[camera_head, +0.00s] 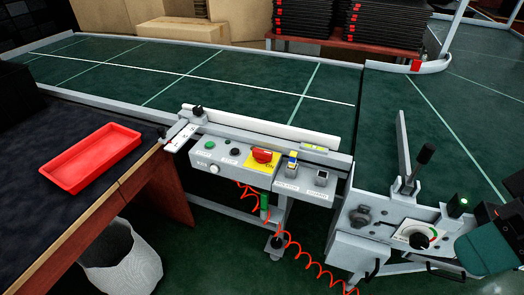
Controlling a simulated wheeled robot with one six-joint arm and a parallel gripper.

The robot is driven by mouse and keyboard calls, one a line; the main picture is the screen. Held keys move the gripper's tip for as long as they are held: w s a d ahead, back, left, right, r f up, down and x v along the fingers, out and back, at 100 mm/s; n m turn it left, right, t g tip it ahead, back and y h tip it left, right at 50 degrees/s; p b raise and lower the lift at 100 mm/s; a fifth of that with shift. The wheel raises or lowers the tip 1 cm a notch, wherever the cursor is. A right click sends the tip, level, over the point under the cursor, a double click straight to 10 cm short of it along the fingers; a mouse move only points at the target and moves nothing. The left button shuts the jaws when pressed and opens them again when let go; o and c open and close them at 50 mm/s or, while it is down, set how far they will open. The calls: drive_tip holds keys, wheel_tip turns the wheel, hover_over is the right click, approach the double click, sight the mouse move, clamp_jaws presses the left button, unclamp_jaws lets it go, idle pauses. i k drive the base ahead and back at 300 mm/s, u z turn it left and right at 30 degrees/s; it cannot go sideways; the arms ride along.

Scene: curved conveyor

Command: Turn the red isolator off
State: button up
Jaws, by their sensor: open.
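The red isolator (262,155) is a red rotary knob on a yellow square plate. It sits on the sloped front of a grey control box in the middle of the view. Its handle looks roughly crosswise, and the plate shows lettering that seems to read "ON" at its lower right. Nothing covers the knob. A dark teal part of my arm (488,248) shows at the right edge, well to the right of the isolator. I cannot make out my gripper's fingers in this view.
Green and black buttons (234,152) sit left of the isolator, two small switches to its right. A conveyor (200,75) runs behind. A dial panel (418,237) and black lever stand at right. A red coiled cable (292,237) hangs below. A red tray (95,157) lies at left.

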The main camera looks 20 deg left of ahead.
sight(262, 156)
drive_tip(key=u, duration=0.75)
drive_tip(key=i, duration=1.3)
drive_tip(key=z, duration=0.5)
